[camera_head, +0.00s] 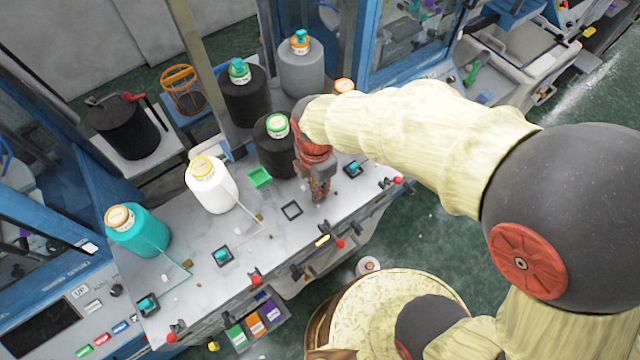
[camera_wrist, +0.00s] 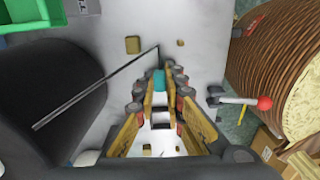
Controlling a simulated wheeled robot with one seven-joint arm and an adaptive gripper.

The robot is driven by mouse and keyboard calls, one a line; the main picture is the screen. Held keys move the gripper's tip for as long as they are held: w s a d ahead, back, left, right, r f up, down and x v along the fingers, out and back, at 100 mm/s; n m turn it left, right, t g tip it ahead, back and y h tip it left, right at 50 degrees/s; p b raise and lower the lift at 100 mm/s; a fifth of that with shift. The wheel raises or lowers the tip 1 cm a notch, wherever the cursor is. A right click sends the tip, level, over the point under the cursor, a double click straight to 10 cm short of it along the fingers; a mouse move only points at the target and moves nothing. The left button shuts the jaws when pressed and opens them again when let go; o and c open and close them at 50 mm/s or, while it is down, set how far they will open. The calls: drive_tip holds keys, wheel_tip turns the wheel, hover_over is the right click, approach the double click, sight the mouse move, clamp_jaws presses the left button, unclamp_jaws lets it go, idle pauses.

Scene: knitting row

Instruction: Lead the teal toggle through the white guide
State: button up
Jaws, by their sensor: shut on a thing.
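My gripper (camera_head: 318,192) points down over the light tabletop, right of an empty dark square frame (camera_head: 291,210). In the wrist view, my gripper (camera_wrist: 160,92) is shut on a small teal toggle (camera_wrist: 159,78), which shows between the fingertips. The head view hides this toggle behind the fingers. Other small teal pieces sit in dark square holders on the table: one at front left (camera_head: 147,303), one nearer the middle (camera_head: 222,255), one to the right (camera_head: 352,168). I cannot make out which part is the white guide.
Yarn cones stand behind: teal (camera_head: 150,236), white (camera_head: 212,190), black (camera_head: 245,98), grey (camera_head: 302,70). A green tray (camera_head: 260,177) lies left of my gripper. A red-knobbed lever (camera_wrist: 262,103) is at right in the wrist view. A thin dark rod or thread (camera_wrist: 95,88) slants across the table.

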sight(304, 203)
drive_tip(key=shift+s+a, duration=0.5)
drive_tip(key=shift+a, duration=0.3)
drive_tip(key=shift+s+a, duration=0.5)
drive_tip(key=shift+a, duration=0.25)
drive_tip(key=shift+s+a, duration=0.1)
drive_tip(key=shift+r, duration=0.1)
idle(0.3)
